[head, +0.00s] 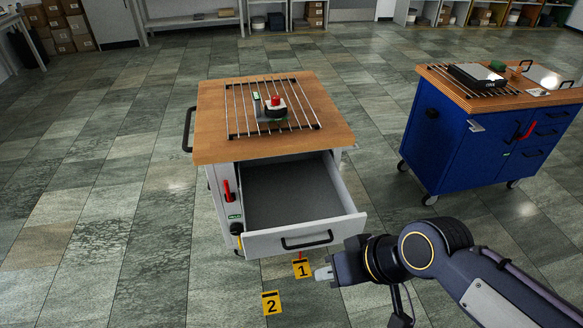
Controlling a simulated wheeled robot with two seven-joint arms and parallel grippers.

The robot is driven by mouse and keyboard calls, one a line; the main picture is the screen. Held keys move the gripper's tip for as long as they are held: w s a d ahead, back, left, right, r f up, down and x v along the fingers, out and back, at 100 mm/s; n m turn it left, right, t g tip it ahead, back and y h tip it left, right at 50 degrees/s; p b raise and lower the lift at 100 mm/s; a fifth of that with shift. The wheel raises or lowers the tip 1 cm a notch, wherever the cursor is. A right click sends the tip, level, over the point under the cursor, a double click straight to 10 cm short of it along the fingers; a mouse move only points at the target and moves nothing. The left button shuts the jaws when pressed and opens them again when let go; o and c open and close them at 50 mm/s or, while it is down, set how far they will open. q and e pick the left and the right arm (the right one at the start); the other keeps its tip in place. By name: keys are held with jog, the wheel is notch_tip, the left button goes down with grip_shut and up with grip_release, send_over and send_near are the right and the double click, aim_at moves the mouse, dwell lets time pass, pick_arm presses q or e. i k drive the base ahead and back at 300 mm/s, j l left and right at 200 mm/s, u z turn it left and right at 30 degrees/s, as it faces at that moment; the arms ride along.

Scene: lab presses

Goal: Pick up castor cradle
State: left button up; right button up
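No thing shows that I can surely call the castor cradle. A small black and white device with a red top (274,106) sits on the metal rack (250,128) on the wooden top of the white cart (215,145). The cart's front drawer (270,241) is pulled open, and the part of its inside that shows looks empty. My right gripper (322,274) comes in from the lower right, in front of the drawer's right corner. It looks empty, but its finger gap is too small to read. My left gripper is out of view.
A blue cabinet (462,150) on castors stands at the right with a black device (478,76) on top. Yellow markers 1 (302,268) and 2 (272,303) appear before the drawer. Tiled floor left of the cart is clear. Shelves and boxes line the back.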

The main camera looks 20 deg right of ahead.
aim_at(261, 117)
jog(key=i+l, duration=0.1)
jog(key=i, duration=0.5)
jog(key=i+l+u, duration=0.1)
jog(key=i, duration=0.55)
jog(key=i+l, duration=0.15)
jog(key=i, duration=0.45)
